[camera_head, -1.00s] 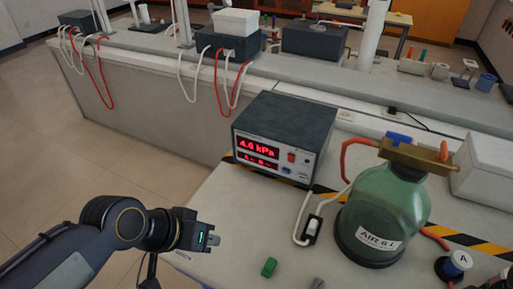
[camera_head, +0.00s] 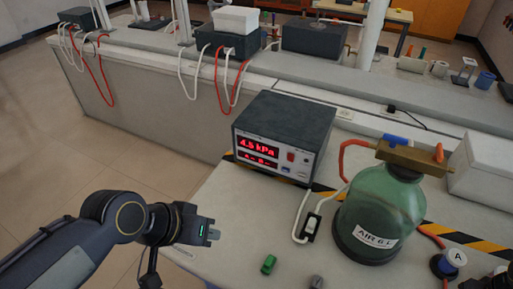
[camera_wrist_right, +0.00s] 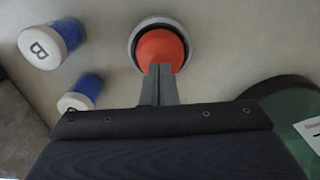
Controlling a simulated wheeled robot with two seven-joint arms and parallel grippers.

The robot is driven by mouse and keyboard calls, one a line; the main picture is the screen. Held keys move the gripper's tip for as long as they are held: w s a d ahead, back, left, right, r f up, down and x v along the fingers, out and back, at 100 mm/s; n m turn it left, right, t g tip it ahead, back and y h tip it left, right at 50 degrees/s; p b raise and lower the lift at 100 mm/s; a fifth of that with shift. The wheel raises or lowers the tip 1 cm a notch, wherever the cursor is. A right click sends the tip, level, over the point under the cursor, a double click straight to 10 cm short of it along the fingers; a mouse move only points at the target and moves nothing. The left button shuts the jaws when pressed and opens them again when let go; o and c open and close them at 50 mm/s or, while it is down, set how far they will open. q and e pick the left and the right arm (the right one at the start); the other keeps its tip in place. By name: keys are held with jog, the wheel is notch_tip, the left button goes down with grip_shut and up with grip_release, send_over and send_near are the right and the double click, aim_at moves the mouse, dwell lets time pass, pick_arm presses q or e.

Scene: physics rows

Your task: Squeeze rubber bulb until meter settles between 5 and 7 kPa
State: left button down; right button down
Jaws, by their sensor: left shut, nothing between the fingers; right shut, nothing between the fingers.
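The meter (camera_head: 285,137) is a dark box with a red display that reads 4.5 kPa in the head view. The rubber bulb (camera_wrist_right: 162,48) is orange-red and sits in a pale round holder (camera_wrist_right: 136,38) in the right wrist view. My right gripper (camera_wrist_right: 159,72) is shut, its fingertips overlapping the bulb's near edge; I cannot tell whether they press on it. The bulb and right gripper do not show in the head view. My left gripper (camera_head: 212,233) is shut and empty, left of the bench's front part and away from the bulb.
A green air bottle (camera_head: 385,205) with a brass top stands right of the meter. A blue cylinder (camera_wrist_right: 69,36) marked B lies near the bulb.

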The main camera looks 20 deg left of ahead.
jog(key=shift+f, duration=0.1)
jog(key=shift+f+b, duration=1.7)
jog(key=shift+f, duration=0.1)
jog(key=shift+r+p, duration=1.55)
jog(key=shift+r, duration=0.35)
jog(key=shift+f, duration=0.1)
jog(key=shift+f+b, duration=1.6)
jog(key=shift+f, duration=0.1)
jog(key=shift+r, duration=0.2)
jog(key=shift+r+p, duration=1.4)
jog(key=shift+r, duration=0.2)
